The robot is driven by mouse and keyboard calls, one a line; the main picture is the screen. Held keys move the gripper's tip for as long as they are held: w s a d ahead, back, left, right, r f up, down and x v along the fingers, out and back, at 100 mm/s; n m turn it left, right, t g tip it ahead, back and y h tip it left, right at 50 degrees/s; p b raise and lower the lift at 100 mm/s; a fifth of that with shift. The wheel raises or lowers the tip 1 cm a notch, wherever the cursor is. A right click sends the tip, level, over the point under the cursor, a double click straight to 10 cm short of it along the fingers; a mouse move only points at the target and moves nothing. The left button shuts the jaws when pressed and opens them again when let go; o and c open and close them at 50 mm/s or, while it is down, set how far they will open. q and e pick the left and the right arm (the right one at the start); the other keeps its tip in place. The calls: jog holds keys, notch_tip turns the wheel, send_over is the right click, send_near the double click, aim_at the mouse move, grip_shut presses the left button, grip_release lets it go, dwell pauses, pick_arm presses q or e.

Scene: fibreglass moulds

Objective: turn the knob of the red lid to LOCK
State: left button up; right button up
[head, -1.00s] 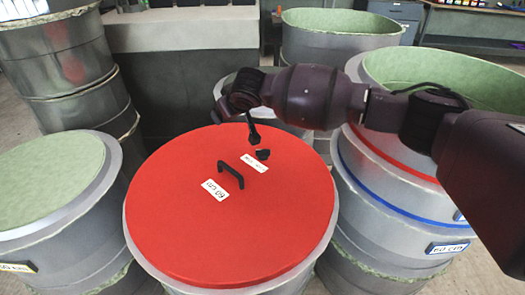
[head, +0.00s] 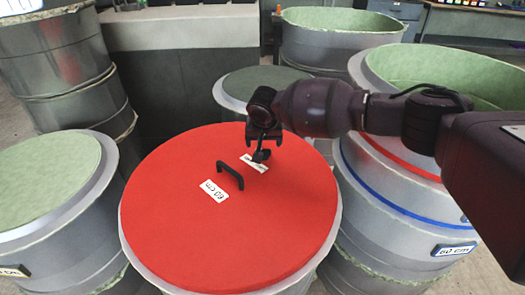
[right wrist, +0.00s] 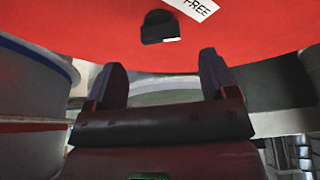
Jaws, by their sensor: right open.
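The red lid (head: 180,215) covers the round grey mould in the middle of the head view. A small black knob (head: 261,156) stands on it, beside a white label (head: 254,164). In the right wrist view the black knob (right wrist: 160,30) shows next to the label reading FREE (right wrist: 192,8). No LOCK marking is visible. My right gripper (head: 265,142) is just above the knob in the head view. In the right wrist view its two fingers (right wrist: 161,65) are spread and empty, with the knob ahead of them, apart. My left gripper is out of view.

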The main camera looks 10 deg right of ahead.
aim_at(263, 150)
jog(key=b+x, duration=0.1)
jog(key=x, duration=0.4)
jog(key=shift+s+f, duration=0.1)
jog(key=shift+s, duration=0.05)
jog(key=shift+w+f+b, duration=0.2)
jog(key=shift+f+b, duration=0.05)
jog(key=shift+b, duration=0.05)
jog(key=shift+w+f, duration=0.2)
jog(key=shift+f, duration=0.05)
jog(key=shift+c, duration=0.3)
jog(key=c, duration=0.9)
jog(key=shift+r, duration=0.1)
